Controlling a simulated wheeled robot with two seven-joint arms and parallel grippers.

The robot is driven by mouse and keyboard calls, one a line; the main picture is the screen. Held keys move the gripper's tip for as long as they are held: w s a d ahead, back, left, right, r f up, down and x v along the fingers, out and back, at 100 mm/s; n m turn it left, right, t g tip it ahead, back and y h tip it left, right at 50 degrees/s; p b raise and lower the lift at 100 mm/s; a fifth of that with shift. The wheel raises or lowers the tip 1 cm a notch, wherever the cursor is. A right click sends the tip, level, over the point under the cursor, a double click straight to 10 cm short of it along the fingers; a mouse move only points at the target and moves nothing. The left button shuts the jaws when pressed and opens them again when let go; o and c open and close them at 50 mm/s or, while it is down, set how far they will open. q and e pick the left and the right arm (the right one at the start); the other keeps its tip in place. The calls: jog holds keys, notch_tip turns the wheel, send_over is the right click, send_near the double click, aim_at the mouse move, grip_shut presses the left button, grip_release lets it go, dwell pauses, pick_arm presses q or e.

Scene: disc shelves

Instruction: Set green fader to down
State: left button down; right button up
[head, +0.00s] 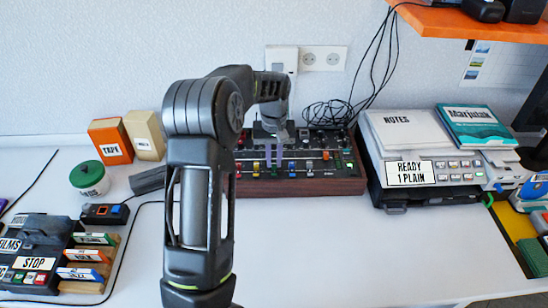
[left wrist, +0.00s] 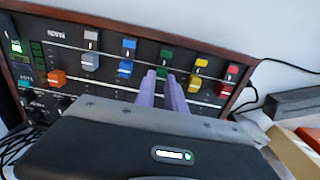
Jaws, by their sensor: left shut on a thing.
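The mixer (head: 310,188) is a dark panel with wooden sides and coloured faders, standing against the back wall. My left gripper (head: 273,160) reaches down to the panel with its purple fingers close together. In the left wrist view the fingers (left wrist: 163,92) are at the green column, between the blue fader (left wrist: 126,69) and the yellow fader (left wrist: 194,84). They are shut on the green fader, whose cap is mostly hidden by them. A green piece (left wrist: 166,56) shows just beyond the fingertips. My right gripper is not in view.
Red (left wrist: 222,89), white (left wrist: 90,60) and orange (left wrist: 57,78) faders stand close by on the panel. A device with a notes pad (head: 408,130) is at the right. Boxes (head: 110,141) and a green-lidded jar (head: 88,178) are at the left.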

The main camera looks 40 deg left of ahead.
pick_arm(q)
jog(key=shift+d, duration=0.1)
jog(key=shift+w+a+f, duration=0.1)
jog(key=shift+a, duration=0.1)
jog(key=c, duration=1.4)
grip_release()
jog(key=shift+r, duration=3.95)
jog(key=shift+c, duration=0.4)
